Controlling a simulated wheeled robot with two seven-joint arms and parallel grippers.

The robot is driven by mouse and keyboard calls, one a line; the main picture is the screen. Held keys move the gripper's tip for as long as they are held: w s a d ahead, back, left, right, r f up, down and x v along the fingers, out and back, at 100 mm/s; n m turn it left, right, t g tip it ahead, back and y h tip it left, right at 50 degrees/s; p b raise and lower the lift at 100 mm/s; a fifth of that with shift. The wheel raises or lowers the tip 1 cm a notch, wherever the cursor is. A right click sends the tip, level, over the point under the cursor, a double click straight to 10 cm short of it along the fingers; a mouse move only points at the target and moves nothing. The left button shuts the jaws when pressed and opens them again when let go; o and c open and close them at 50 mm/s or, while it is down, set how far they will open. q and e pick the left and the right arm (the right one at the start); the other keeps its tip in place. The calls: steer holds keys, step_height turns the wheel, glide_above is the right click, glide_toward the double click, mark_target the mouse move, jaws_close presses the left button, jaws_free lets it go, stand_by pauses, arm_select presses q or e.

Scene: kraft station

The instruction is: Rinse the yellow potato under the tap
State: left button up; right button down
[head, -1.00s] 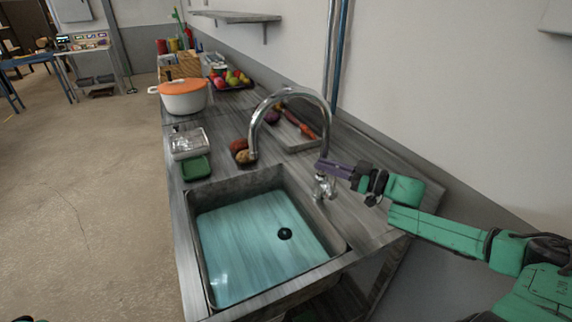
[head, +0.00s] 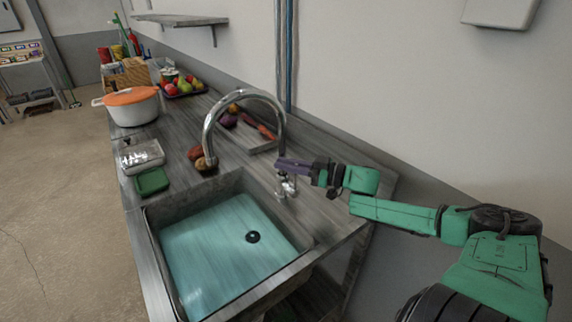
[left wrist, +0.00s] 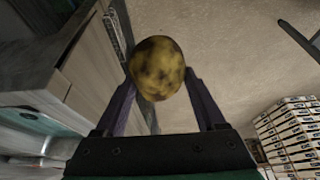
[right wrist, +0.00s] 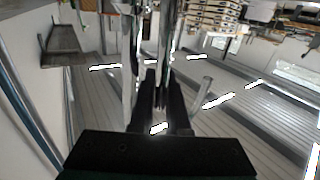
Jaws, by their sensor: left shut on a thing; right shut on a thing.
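The yellow potato (left wrist: 158,68), mottled with dark patches, is held between the fingers of my left gripper (left wrist: 160,90) in the left wrist view. My left gripper is outside the head view. The chrome tap (head: 245,97) arches over the water-filled sink (head: 159,208). No stream shows under its spout. My right gripper (head: 284,165) is shut at the base of the tap, by its handle (head: 287,186). In the right wrist view the fingers (right wrist: 160,112) close around a shiny metal part; which part of the tap it is stays unclear.
Behind the sink are a green sponge-like block (head: 152,181), a clear tray (head: 142,156) and a white pot with orange lid (head: 132,107). Brownish round items (head: 197,156) lie near the spout. A board with vegetables (head: 262,146) stands behind the tap. A wall runs along the right.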

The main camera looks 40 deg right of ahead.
stand_by(0.5)
arm_select(q)
steer(key=shift+r+p, duration=1.25)
steer(key=shift+f, duration=0.15)
arm_select(e)
steer(key=shift+a+f+n+h, duration=0.2)
steer(key=shift+a+n+h, duration=0.1)
steer(key=shift+a+n, duration=0.35)
steer(key=c, duration=1.2)
jaws_free()
steer(key=shift+d, duration=0.1)
